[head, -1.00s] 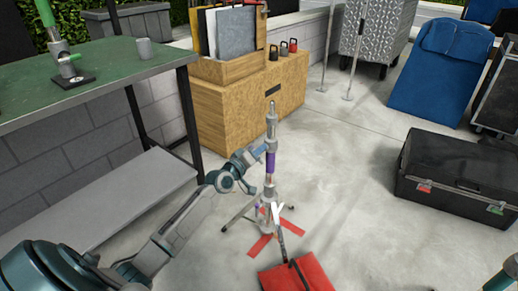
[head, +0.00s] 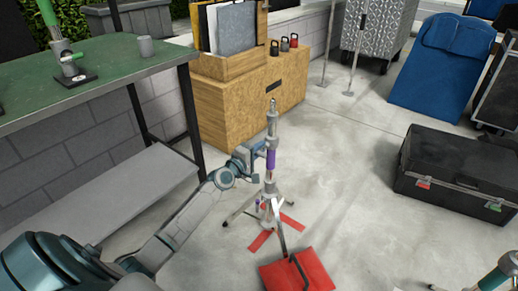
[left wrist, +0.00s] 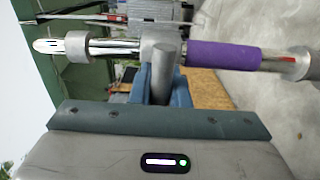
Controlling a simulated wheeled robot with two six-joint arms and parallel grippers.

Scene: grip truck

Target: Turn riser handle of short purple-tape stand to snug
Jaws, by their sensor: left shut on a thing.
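The short purple-tape stand (head: 270,160) stands upright on the floor, its legs spread over red tape marks. Its purple band (left wrist: 222,55) and metal tube cross the left wrist view sideways. My left gripper (head: 256,158) is at the stand's upper part, beside the purple band. In the left wrist view its blue fingers (left wrist: 160,85) are shut on the grey riser handle (left wrist: 164,62), which sticks out from the collar. The fingers partly hide the handle's far side. A piece of my right arm shows at the lower right of the head view; its gripper is out of frame.
A red sandbag (head: 297,272) lies by the stand's near leg. The green-topped workbench (head: 100,75) is at left, a wooden cabinet (head: 235,100) behind. A black case (head: 455,175) sits at right, with clear floor between it and the stand.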

